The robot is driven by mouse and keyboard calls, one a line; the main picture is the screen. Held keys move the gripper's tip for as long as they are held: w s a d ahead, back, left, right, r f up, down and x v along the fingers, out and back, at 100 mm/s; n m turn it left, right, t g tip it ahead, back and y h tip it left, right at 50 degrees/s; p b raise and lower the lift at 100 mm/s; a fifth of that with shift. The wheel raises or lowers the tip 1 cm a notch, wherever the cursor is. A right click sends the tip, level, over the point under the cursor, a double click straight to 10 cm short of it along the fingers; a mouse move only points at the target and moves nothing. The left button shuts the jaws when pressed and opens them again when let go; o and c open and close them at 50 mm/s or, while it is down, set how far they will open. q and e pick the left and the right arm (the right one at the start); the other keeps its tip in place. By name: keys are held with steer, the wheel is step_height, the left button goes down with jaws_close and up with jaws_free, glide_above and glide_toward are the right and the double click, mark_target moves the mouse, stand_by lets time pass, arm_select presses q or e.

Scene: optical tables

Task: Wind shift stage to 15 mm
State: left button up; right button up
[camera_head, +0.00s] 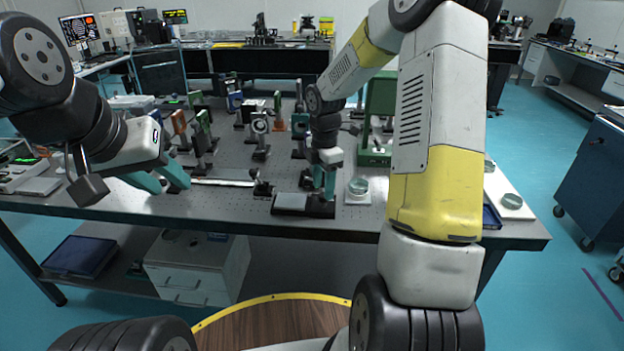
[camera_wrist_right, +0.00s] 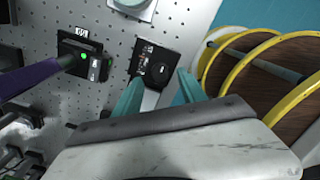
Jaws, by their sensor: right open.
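A low black stage (camera_head: 318,208) with a pale grey flat top lies near the front edge of the optical table. My right gripper (camera_head: 324,188) points down over its right part. In the right wrist view, my right gripper (camera_wrist_right: 160,80) has its two teal fingers apart, with a black plate bearing a round dark knob (camera_wrist_right: 158,70) just beyond and between the tips. I cannot tell whether the fingers touch it. No millimetre reading is legible. My left gripper (camera_head: 165,181) has its teal fingers spread and empty, above the table's front left.
A glass dish (camera_head: 358,187) stands right of the stage. Several optic mounts and a green frame (camera_head: 380,95) stand behind.

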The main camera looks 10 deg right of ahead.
steer(key=shift+f, duration=1.2)
jaws_close()
steer(key=shift+m, duration=0.4)
